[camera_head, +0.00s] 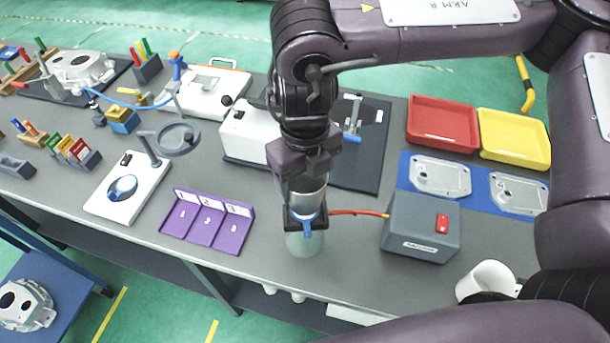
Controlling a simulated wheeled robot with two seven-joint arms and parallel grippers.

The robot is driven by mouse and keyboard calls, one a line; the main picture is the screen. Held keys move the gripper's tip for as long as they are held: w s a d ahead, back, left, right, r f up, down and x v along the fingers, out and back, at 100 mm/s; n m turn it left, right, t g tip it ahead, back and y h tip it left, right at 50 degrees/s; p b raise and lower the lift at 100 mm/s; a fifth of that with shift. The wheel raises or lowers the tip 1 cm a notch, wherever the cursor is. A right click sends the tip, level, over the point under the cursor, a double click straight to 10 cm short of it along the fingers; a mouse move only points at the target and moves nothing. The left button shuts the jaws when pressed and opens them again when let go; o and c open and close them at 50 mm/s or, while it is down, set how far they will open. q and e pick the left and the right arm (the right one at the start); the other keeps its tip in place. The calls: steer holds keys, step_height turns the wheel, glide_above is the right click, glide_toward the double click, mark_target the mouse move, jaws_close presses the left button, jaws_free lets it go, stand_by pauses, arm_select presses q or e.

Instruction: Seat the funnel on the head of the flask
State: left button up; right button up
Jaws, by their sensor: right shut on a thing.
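My right gripper (305,214) points down at the front middle of the bench, its dark fingers shut around the funnel. The funnel (308,200) is a silver-grey cup with a blue and white lower part, upright between the fingers. The pale green glass flask (304,245) stands directly below, near the bench's front edge. A blue piece shows between the fingers, over the flask's top. The fingers hide the flask's head, so I cannot tell whether the funnel touches it. My left gripper is not in view.
A red hose (356,212) runs from beside the flask's top to a grey box (421,228) with a red switch, close on the right. A purple numbered tray (207,220) lies to the left. Red (443,124) and yellow (514,138) trays stand at the back right.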

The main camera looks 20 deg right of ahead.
stand_by(0.3)
steer(key=shift+f+b, duration=0.45)
steer(key=shift+f, duration=0.55)
steer(key=o, duration=1.1)
steer(key=shift+r, duration=0.1)
step_height(320, 180, up, 8)
steer(key=shift+s+a+f, duration=0.1)
steer(key=shift+f, duration=0.15)
